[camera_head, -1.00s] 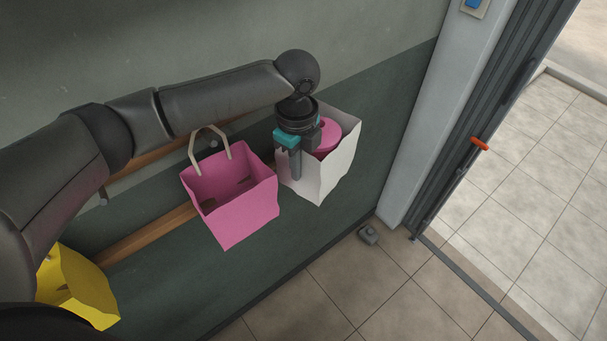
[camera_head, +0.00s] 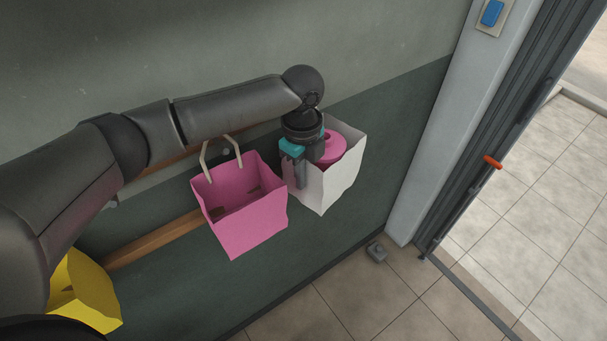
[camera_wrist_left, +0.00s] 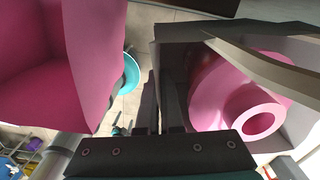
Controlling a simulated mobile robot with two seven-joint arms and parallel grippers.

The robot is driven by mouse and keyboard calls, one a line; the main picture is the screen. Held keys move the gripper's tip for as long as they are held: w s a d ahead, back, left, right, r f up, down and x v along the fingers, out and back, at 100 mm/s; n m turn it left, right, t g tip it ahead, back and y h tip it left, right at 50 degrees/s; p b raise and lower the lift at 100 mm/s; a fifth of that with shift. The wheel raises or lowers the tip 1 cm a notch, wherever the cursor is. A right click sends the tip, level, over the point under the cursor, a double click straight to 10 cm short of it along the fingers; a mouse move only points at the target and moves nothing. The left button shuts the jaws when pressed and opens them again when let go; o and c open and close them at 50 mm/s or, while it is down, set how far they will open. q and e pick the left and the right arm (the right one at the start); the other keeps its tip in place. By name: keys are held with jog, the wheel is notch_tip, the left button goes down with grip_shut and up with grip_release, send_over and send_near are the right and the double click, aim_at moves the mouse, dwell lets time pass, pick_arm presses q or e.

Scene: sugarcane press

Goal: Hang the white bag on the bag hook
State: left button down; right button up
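The white bag (camera_head: 340,180) is beside the wall at the right end of the row, with a round pink thing (camera_head: 333,148) inside it. My left gripper (camera_head: 310,172) reaches down at the bag's left rim, one finger outside and one inside. In the left wrist view the fingers (camera_wrist_left: 160,105) are close together with the bag's dark-looking wall between them, so the gripper appears shut on it. A pale handle (camera_wrist_left: 262,62) crosses the bag's opening there. The bag hook behind the white bag is hidden, so I cannot tell whether the handle touches it. My right gripper is not in view.
A pink bag (camera_head: 245,218) hangs by its pale handle just left of the white bag, close to my gripper. A yellow bag (camera_head: 85,290) is at the lower left. Wooden rails (camera_head: 160,240) run along the wall. A door frame (camera_head: 430,130) stands to the right.

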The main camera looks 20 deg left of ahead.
pick_arm(q)
jog(key=shift+a+f, duration=0.1)
jog(key=shift+a, duration=0.25)
jog(key=c, duration=1)
grip_release()
jog(key=shift+f, duration=0.1)
